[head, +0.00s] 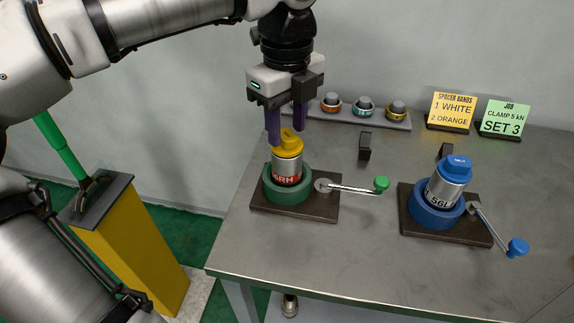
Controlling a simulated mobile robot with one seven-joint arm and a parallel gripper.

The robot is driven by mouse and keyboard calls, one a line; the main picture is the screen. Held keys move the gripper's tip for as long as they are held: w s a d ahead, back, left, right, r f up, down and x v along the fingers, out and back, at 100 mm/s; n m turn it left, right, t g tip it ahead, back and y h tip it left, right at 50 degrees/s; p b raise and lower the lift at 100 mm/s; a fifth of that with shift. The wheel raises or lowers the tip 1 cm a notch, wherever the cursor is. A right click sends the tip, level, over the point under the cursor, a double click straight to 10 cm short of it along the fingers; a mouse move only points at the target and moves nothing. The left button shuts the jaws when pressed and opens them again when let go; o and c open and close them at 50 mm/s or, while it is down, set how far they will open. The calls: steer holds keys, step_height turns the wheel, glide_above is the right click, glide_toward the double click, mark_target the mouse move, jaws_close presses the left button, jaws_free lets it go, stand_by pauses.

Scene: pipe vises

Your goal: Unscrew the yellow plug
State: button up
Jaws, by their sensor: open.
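The yellow plug (289,142) sits on top of a silver pipe (287,168) with a red band lettered "RH". The pipe stands upright in the round green vise (288,192) on a dark base plate. My gripper (287,125) points down directly above the yellow plug, with its purple fingers apart. The left finger reaches down beside the plug; whether either finger touches it I cannot tell. The far side of the plug is hidden.
A crank with a green knob (382,183) extends right from the green vise. A blue vise (436,210) holds a blue-capped pipe, with a blue-knobbed crank (517,247). Behind are a rack of ringed plugs (364,106), a yellow sign (452,109) and a green sign (501,117). The front table centre is clear.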

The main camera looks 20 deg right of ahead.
steer(key=shift+r+p, duration=0.55)
steer(key=shift+r, duration=0.35)
steer(key=shift+f, duration=0.1)
